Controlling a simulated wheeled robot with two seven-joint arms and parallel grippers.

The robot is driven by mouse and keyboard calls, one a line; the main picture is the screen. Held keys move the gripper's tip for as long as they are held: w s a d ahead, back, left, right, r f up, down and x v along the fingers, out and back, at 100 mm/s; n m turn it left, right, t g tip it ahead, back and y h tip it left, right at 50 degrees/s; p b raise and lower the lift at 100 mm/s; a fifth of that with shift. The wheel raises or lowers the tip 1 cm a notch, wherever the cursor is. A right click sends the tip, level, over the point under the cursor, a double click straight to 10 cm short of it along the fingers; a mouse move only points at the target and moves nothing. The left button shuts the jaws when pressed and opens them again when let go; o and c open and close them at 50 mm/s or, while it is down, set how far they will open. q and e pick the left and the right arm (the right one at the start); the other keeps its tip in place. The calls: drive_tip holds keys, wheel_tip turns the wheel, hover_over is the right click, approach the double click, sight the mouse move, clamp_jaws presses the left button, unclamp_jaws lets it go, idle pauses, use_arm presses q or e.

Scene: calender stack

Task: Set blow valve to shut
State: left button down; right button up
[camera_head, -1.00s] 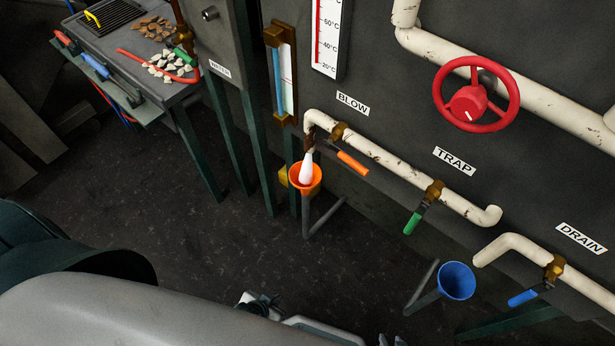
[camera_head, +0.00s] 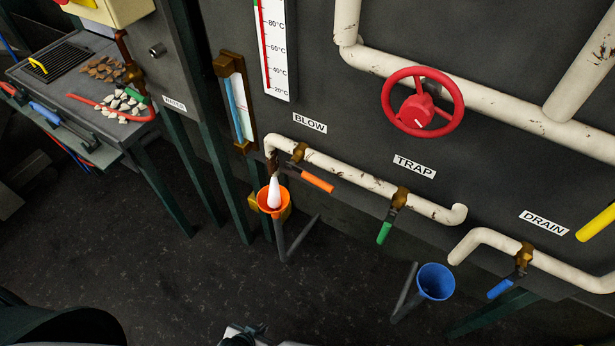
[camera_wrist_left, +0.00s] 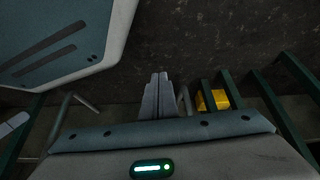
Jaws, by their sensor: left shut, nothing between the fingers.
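The blow valve has an orange handle (camera_head: 318,182) on a brass body (camera_head: 298,153), under the BLOW label (camera_head: 310,122). The handle slopes down to the right, roughly along the white pipe (camera_head: 350,177). A white plume (camera_head: 274,190) shows between the pipe's left end and the orange funnel (camera_head: 268,208). My left gripper (camera_head: 244,337) is at the bottom edge of the head view, mostly cut off, well below the valve. In the left wrist view its fingers (camera_wrist_left: 159,77) are together and empty. My right gripper is not in view.
A green TRAP handle (camera_head: 385,231), a blue DRAIN handle (camera_head: 500,288) and a red wheel (camera_head: 422,103) are to the right. A blue funnel (camera_head: 436,281) stands below. A bench (camera_head: 62,92) with stones is at left. Open floor lies before the wall.

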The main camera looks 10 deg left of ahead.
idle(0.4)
